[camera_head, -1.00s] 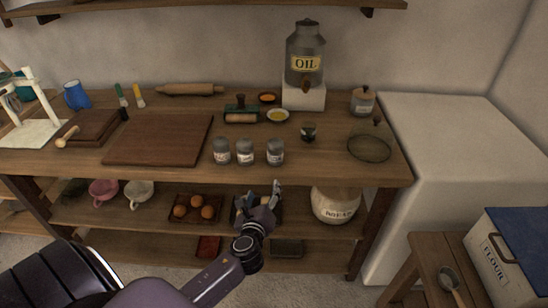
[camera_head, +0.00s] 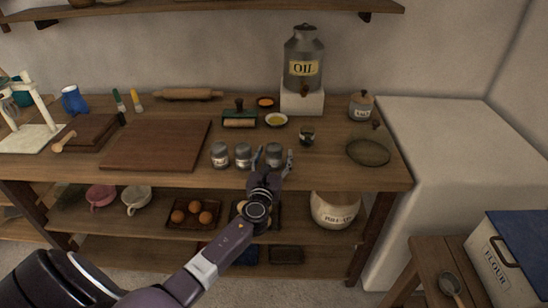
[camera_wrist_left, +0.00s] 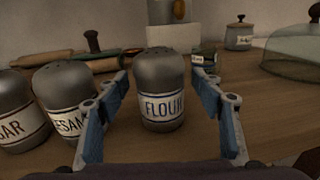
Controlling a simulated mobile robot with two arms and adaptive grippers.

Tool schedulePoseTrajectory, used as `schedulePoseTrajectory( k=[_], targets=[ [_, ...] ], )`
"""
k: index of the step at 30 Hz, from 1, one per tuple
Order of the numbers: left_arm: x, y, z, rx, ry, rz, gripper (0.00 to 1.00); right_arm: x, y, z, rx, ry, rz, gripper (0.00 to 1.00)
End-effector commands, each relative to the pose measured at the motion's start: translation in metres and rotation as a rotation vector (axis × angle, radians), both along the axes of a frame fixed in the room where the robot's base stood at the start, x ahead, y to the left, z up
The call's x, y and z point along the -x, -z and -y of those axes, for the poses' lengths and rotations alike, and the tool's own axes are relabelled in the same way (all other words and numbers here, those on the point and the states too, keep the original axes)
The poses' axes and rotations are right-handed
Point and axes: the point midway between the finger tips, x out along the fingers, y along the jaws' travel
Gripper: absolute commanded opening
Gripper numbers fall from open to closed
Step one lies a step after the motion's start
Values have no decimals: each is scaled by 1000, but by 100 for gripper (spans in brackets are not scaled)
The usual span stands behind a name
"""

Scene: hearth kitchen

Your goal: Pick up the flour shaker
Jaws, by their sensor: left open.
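The flour shaker (camera_wrist_left: 161,88) is a grey metal shaker with a domed lid and a white label reading FLOUR. It stands upright on the worktop, and in the head view it is the rightmost of three shakers (camera_head: 274,153). My left gripper (camera_head: 273,158) is open at the front of it. In the left wrist view the fingers (camera_wrist_left: 162,112) are spread to either side of the shaker, with a gap on the right. The left finger is close to the neighbouring sesame shaker (camera_wrist_left: 72,98). My right gripper is not in view.
A third shaker (camera_wrist_left: 17,112) stands left of the sesame one. Behind are the oil can (camera_head: 304,62) on its white block, a yellow dish (camera_head: 276,120) and a small dark-topped jar (camera_head: 307,137). A glass dome (camera_head: 368,152) stands to the right. A cutting board (camera_head: 157,144) lies left.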

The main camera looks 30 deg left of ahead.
Motion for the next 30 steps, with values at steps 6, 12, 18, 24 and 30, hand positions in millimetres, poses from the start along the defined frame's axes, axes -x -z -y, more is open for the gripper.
schedulePoseTrajectory(
  k=[6,12,18,24,30],
  targets=[
    [-1,0,0,1,1,-1,61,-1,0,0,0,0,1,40],
    [-1,0,0,1,0,-1,41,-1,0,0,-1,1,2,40],
    [-1,0,0,1,0,-1,19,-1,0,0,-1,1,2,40],
    [-1,0,0,1,0,0,12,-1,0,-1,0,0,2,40],
    [-1,-6,0,1,0,2,12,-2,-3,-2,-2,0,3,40]
  ],
)
